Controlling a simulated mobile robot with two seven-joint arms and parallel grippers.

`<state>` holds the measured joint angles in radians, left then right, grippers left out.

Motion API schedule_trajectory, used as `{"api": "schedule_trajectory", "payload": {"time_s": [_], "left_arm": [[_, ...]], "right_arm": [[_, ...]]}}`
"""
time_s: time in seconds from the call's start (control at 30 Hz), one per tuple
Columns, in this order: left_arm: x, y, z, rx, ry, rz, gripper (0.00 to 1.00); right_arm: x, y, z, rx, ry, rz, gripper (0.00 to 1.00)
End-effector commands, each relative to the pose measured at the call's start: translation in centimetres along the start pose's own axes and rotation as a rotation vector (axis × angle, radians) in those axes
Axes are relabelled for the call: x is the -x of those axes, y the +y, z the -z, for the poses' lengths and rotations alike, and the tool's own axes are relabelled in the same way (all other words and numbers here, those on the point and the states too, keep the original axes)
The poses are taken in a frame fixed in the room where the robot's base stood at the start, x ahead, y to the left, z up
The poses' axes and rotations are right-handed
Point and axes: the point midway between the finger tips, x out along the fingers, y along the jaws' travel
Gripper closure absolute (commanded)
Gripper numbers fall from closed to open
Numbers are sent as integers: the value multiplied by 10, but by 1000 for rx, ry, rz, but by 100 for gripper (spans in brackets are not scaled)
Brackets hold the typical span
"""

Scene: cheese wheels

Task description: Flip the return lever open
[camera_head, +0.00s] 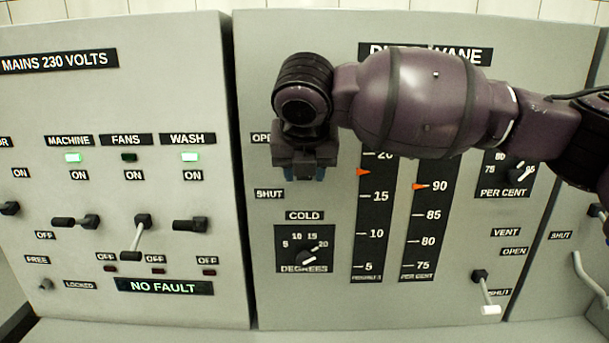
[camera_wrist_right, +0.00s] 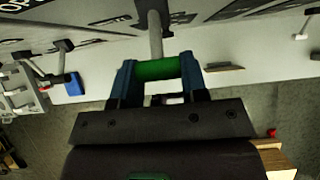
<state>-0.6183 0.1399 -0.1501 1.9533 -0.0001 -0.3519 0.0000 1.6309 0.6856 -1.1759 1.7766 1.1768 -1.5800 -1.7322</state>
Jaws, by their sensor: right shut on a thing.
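My right gripper (camera_head: 304,172) is in front of the panel's upper left, between the OPEN and SHUT labels. In the right wrist view my right gripper (camera_wrist_right: 158,66) has its two blue-grey fingers on either side of a green handle (camera_wrist_right: 155,72), shut on it. The handle sits at the end of a grey lever rod (camera_wrist_right: 155,32) that runs to the panel. In the head view my gripper and wrist hide this lever and any name label above it. My left gripper is not in view.
My right arm crosses the vane panel (camera_head: 460,300) and partly covers its title and scales. A vent lever with a white tip (camera_head: 490,310) sticks out at lower right. A cold dial (camera_head: 306,250) is below the gripper. Several switches are on the mains panel (camera_head: 60,190) at left.

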Motion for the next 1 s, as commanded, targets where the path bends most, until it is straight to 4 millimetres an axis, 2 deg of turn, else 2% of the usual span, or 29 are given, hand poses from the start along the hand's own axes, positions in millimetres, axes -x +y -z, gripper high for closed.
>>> {"api": "schedule_trajectory", "payload": {"time_s": [0.23, 0.7, 0.73, 0.9, 1.0], "left_arm": [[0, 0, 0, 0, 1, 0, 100], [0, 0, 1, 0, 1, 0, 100], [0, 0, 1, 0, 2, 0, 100], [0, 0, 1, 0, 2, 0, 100], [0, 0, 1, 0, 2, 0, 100]], "right_arm": [[3, 0, -5, -1, 64, 0, 83], [3, 0, -6, -1, 75, 0, 83], [4, 0, -6, -1, 75, 0, 58], [3, 0, -6, -1, 76, 0, 34], [3, 0, -6, -1, 76, 1, 34]]}}
